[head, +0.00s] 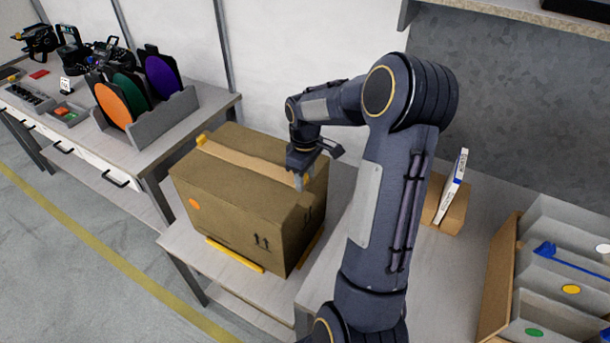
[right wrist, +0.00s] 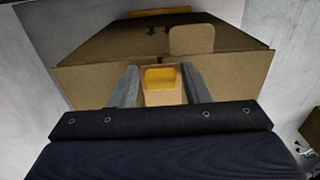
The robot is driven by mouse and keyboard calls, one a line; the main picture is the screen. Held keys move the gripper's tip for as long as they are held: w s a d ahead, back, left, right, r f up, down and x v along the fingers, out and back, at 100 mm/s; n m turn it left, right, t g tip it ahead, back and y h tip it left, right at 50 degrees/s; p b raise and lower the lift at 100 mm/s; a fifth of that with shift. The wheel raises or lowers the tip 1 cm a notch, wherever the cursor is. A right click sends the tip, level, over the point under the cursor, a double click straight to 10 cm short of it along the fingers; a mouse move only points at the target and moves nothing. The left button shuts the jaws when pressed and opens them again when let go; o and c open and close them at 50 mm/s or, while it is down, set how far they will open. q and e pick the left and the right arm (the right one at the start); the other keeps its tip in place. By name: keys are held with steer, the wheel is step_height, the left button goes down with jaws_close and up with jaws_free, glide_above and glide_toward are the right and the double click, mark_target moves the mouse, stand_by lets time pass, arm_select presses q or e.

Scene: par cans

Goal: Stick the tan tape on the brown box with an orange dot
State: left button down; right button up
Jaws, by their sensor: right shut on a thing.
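The brown box (head: 235,225) stands on a low bench, with an orange dot (head: 194,203) on its left front face. The tan tape (head: 245,160) stretches as a strip along the box top, with a yellow end (head: 201,140) at the far left. My right gripper (head: 301,178) is over the right end of the box top, shut on the tape's near end. In the right wrist view, the yellow piece (right wrist: 160,78) of the tape shows between the two fingers, with the box (right wrist: 90,82) just beyond. Whether the strip touches the box along its length is unclear. My left gripper is out of view.
The bench (head: 190,245) has yellow strips (head: 235,254) beside the box. A workbench at left holds a grey rack (head: 160,125) with orange, green and purple discs. At right are a white-and-blue boxed item (head: 452,185) and a grey divided tray (head: 555,235).

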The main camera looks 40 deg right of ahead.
steer(key=shift+s+f+b, duration=0.1)
steer(key=shift+f+b, duration=0.2)
steer(key=shift+f, duration=0.2)
stand_by(1.2)
steer(key=o, duration=1)
steer(key=shift+r, duration=0.15)
step_height(320, 180, up, 7)
steer(key=shift+r, duration=0.2)
steer(key=shift+a+r, duration=0.1)
steer(key=shift+r, duration=0.05)
